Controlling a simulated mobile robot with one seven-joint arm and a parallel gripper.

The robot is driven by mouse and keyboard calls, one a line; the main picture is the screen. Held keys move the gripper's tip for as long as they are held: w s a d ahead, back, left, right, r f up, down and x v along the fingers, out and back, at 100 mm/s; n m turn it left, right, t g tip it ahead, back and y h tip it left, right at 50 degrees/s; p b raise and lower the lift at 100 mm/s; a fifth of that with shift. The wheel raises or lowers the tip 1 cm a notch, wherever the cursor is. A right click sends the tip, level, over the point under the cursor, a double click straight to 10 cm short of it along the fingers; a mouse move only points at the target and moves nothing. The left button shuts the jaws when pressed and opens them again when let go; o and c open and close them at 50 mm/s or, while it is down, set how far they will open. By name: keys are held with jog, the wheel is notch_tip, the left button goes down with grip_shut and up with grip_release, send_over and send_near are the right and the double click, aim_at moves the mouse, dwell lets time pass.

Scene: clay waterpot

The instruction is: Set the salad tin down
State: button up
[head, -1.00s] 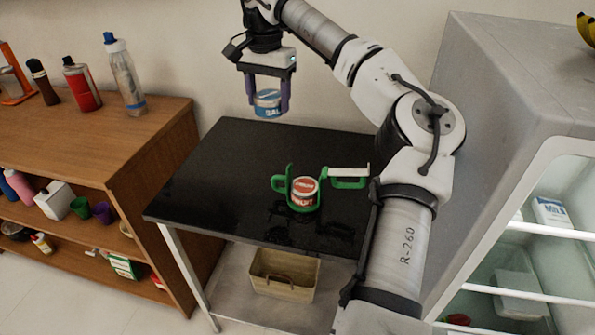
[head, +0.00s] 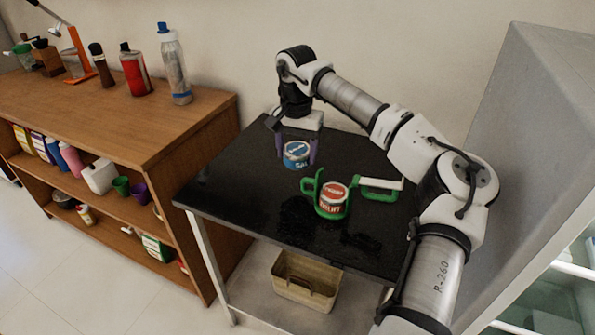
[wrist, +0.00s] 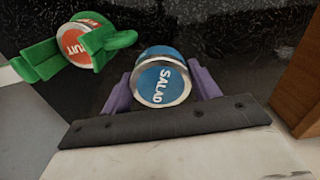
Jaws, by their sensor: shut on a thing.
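The salad tin (head: 297,155) is blue with a silver rim and a white label. My gripper (head: 297,150) is shut on it, with one purple finger on each side. The tin is upright, at or just above the black tabletop (head: 235,185), behind and left of the green holder; I cannot tell if it touches the table. In the wrist view the salad tin (wrist: 163,80) sits between the purple fingers, its SALAD label showing. A red and white fruit tin (head: 333,198) stands in the green holder (head: 376,190) on the table.
A wooden shelf unit (head: 150,130) with bottles on top stands left of the table. A grey fridge (head: 520,130) stands to the right. A tan basket (head: 305,285) sits on the shelf below. The tabletop's left part is clear.

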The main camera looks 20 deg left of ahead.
jog(key=shift+f+p, duration=0.35)
jog(key=shift+f, duration=3.15)
jog(key=shift+f, duration=0.15)
jog(key=o, duration=1.1)
